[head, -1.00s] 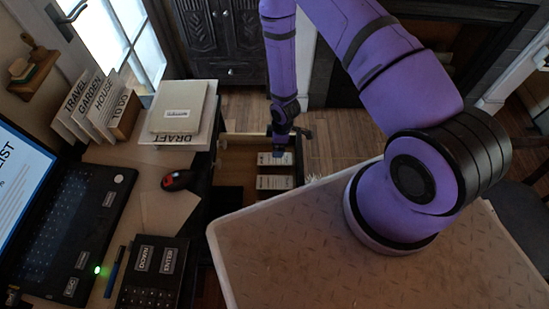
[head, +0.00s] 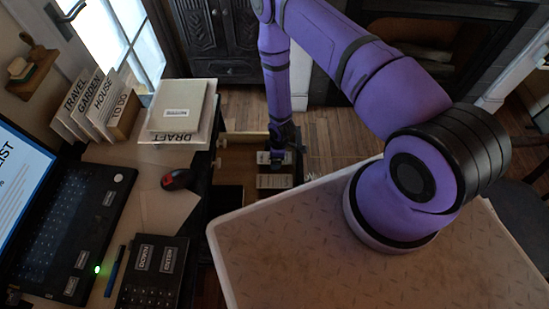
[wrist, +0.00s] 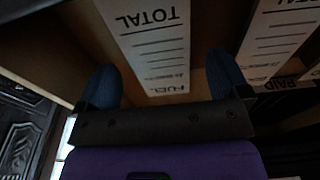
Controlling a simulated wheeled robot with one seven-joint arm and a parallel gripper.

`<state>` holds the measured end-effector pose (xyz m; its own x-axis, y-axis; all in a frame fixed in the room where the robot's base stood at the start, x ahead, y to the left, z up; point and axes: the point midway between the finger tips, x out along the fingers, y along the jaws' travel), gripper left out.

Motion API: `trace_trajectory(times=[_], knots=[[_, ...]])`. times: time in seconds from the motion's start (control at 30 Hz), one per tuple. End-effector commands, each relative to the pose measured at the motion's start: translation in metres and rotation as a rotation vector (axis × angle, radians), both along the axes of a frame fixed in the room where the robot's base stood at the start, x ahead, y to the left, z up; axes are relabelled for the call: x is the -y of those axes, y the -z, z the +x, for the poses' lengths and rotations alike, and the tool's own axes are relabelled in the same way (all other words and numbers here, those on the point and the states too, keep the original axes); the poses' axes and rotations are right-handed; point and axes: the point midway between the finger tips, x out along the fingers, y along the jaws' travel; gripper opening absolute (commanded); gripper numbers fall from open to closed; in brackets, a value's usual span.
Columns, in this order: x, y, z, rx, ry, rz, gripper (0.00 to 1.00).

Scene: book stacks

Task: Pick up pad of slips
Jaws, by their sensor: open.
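White printed slips lie in an open wooden drawer (head: 232,160). In the wrist view, one pad of slips (wrist: 150,40), reading TOTAL and FUEL, lies between and beyond my two blue fingers. A second white slip pad (wrist: 283,40) lies to its right, beside a dark label reading PAID. In the head view, my gripper (head: 278,157) is low over the drawer at the farther pad (head: 263,157) and partly hides it. The nearer pad (head: 274,181) shows just in front. My gripper (wrist: 163,65) is open, with nothing held. Whether the fingertips touch the pad is unclear.
The desk at left holds a laptop (head: 75,210), a mouse (head: 178,180), a stack of papers (head: 180,110) and upright cards (head: 95,105). The drawer's wooden wall (wrist: 50,45) is close to my left finger in the wrist view.

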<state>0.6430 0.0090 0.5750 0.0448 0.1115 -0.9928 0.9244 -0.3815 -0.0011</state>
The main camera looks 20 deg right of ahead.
Motion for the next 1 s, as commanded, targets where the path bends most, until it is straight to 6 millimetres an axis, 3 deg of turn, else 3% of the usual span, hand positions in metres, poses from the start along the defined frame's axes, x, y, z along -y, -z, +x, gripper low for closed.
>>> trace_trajectory(times=[0.27,0.37,0.5,0.53,1.0], knots=[[0.000,0.004,0.001,0.001,0.001,0.000,0.94],[0.000,0.004,0.001,0.001,0.001,0.000,0.75],[0.000,0.003,0.001,0.001,0.001,0.000,0.43],[0.000,0.003,0.001,0.001,0.001,0.000,0.41],[0.000,-0.007,0.001,0.001,0.001,0.000,0.40]])
